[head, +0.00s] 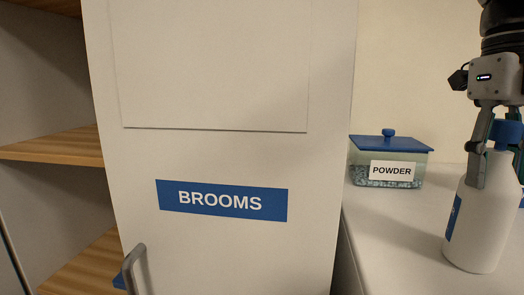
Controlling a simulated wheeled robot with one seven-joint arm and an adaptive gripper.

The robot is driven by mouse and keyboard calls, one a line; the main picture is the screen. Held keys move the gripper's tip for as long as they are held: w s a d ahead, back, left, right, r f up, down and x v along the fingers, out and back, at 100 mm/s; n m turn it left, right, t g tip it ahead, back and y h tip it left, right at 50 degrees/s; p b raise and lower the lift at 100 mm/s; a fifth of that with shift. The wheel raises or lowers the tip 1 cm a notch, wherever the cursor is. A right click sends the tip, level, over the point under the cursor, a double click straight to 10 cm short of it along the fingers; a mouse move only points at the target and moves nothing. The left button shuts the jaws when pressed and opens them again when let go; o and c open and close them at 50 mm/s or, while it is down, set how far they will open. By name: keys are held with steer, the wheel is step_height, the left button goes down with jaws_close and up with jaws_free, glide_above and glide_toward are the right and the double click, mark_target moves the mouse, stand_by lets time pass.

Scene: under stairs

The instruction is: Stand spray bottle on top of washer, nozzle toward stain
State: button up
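The spray bottle (479,222) is at the right of the head view, a white body with a blue top (507,133) and a blue label on its left side. It looks upright, with its base at or just above a white top surface (395,240); I cannot tell if it touches. My gripper (498,170) points down over it from above, one finger in front of its shoulder and one at its right side. Whether the fingers press on the bottle is not clear. The nozzle's direction is hard to make out. No stain is seen.
A powder box (392,173) with a blue lid stands at the back left of the white surface. A tall door marked BROOMS (235,245) fills the middle, with a grey handle (129,270). Wooden shelves (55,150) are at the left. The surface between box and bottle is clear.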

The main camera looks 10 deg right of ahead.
steer(key=m, duration=0.4)
steer(key=shift+a+f+y+b, duration=0.1)
steer(key=shift+f+y+b, duration=0.2)
steer(key=shift+b, duration=0.05)
steer(key=o, duration=1.7)
steer(key=shift+r, duration=0.1)
steer(key=shift+o, duration=0.2)
steer(key=shift+r, duration=0.1)
